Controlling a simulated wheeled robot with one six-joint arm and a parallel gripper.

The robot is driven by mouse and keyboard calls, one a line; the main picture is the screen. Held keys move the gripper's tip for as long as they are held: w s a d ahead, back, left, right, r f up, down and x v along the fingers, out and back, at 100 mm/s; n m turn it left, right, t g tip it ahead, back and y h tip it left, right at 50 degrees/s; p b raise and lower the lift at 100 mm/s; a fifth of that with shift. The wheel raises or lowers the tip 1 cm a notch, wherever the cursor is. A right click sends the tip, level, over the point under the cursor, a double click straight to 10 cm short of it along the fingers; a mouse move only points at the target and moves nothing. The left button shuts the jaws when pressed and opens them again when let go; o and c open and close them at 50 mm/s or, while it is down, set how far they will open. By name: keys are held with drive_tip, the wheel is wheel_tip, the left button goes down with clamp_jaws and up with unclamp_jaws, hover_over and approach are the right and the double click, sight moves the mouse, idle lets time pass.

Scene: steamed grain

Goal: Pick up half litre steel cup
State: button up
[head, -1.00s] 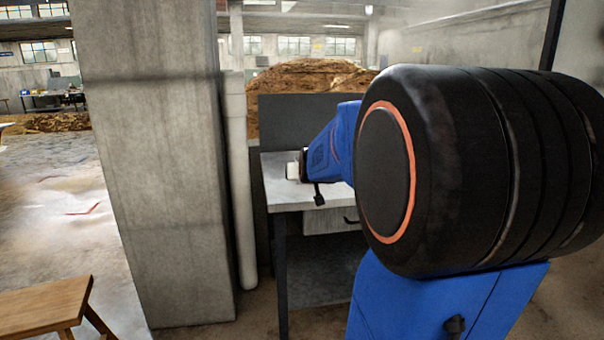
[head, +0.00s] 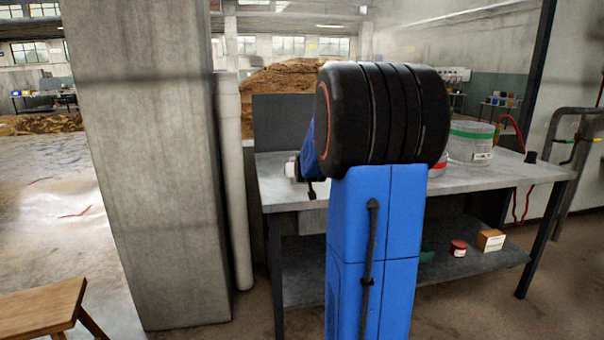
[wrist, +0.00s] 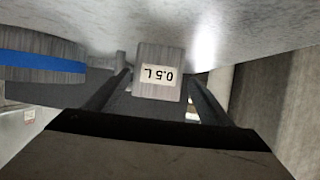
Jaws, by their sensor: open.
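The half litre steel cup (wrist: 158,57) is in the middle of the wrist view, a small grey metal vessel with a white "0.5 L" label that appears upside down. My gripper (wrist: 159,76) is open, with one dark finger on each side of the cup. Narrow gaps seem to show between the fingers and the cup, so I see no clear grip. In the head view my arm hides the gripper's fingers, and I cannot tell the cup there.
A larger blue-banded vessel (wrist: 40,66) stands left of the cup in the wrist view. The workbench (head: 510,180) bears a green-banded vessel (head: 470,148) and a red-banded one (head: 438,166), partly hidden. A concrete pillar (head: 145,160) stands left of the bench.

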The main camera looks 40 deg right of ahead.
drive_tip(key=shift+x, duration=3.2)
drive_tip(key=shift+d+r, duration=0.1)
drive_tip(key=shift+d, duration=0.05)
drive_tip(key=c, duration=1.8)
drive_tip(key=shift+r, duration=0.15)
drive_tip(key=shift+c, duration=0.2)
